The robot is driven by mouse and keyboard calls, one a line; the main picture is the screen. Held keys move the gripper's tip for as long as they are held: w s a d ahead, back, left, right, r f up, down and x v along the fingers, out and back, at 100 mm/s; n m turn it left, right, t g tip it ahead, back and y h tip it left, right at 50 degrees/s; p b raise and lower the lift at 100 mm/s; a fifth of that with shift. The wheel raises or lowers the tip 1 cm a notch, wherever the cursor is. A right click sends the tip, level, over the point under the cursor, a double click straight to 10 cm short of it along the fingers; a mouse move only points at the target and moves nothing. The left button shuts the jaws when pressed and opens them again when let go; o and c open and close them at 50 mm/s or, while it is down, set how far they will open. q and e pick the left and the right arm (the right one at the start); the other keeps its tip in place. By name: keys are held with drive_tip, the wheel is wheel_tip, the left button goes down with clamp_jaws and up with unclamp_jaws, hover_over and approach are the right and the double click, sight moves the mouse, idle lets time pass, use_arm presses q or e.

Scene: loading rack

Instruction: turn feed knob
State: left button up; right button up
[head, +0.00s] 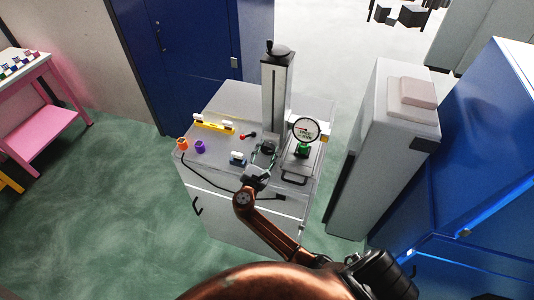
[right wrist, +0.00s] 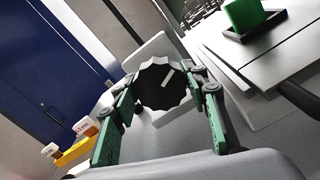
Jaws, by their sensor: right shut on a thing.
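The feed knob (right wrist: 160,90) is black and scalloped, with a white pointer line on its face slanting up to the right in the right wrist view. It sits on a light grey mount on the rack cabinet. My right gripper (right wrist: 163,80) has its two green-padded fingers on either side of the knob and is shut on it. In the head view my right gripper (head: 263,160) reaches the front middle of the cabinet top (head: 235,100), and the knob is small and partly covered there. My left gripper is in neither view.
A tall grey column (head: 276,90) rises behind the knob. A round dial gauge (head: 305,130) and a green block (head: 302,150) stand to the right. A yellow strip (head: 213,124), an orange piece (head: 182,144) and a purple piece (head: 200,147) are left. A grey cabinet (head: 375,150) stands right.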

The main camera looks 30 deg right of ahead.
drive_tip(key=shift+m+b, duration=1.9)
drive_tip(key=shift+m, duration=0.6)
drive_tip(key=o, duration=1.2)
drive_tip(key=shift+c, duration=0.2)
drive_tip(key=v, duration=1.2)
drive_tip(key=shift+s, duration=0.1)
